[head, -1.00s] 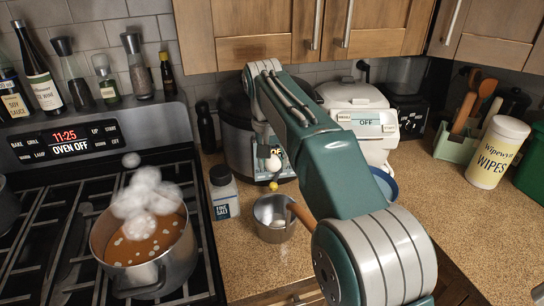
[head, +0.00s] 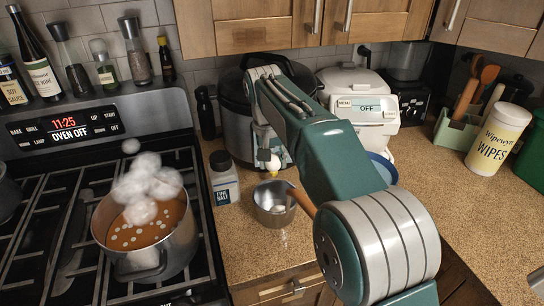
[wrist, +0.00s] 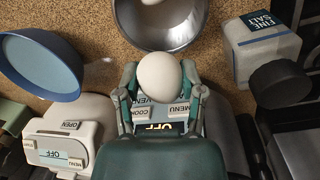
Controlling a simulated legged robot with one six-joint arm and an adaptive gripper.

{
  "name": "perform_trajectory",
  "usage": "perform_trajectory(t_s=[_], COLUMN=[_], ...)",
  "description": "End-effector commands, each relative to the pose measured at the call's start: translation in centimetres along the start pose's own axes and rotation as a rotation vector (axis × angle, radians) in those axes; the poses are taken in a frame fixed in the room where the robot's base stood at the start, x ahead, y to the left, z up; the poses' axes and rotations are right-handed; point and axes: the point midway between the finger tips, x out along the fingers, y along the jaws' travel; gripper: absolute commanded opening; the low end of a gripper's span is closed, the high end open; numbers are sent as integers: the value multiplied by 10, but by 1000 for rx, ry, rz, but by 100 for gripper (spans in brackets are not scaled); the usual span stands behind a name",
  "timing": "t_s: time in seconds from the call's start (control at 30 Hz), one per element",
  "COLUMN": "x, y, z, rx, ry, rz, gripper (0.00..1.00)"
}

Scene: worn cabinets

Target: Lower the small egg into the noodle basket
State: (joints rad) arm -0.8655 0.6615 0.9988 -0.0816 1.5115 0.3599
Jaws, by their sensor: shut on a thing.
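My gripper (wrist: 159,92) is shut on the small white egg (wrist: 160,78), with one finger on each side of it. In the head view the egg (head: 272,163) hangs above the counter, behind and above the rim of the noodle basket, apart from it. The basket (head: 268,216) is a small round metal vessel with a wooden handle, standing on the counter. Something pale shows inside it, too small to make out. In the wrist view the basket (wrist: 170,38) is beyond the egg at the top, partly cut off by the frame.
A salt bottle (head: 223,180) stands left of the basket. A blue-rimmed bowl (wrist: 42,62) lies on the other side. A dark cooker (head: 236,120) and a white cooker (head: 362,108) stand behind. A steaming pot (head: 165,262) sits on the stove.

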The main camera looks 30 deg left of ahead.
Motion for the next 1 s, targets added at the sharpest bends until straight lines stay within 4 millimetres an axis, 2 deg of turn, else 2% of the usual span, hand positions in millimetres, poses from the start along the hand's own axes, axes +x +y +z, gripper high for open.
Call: perform_trajectory(t_s=[1.0], x=[43], y=[-4], z=[0], rx=[0], ry=[0], rz=[0], gripper=[8])
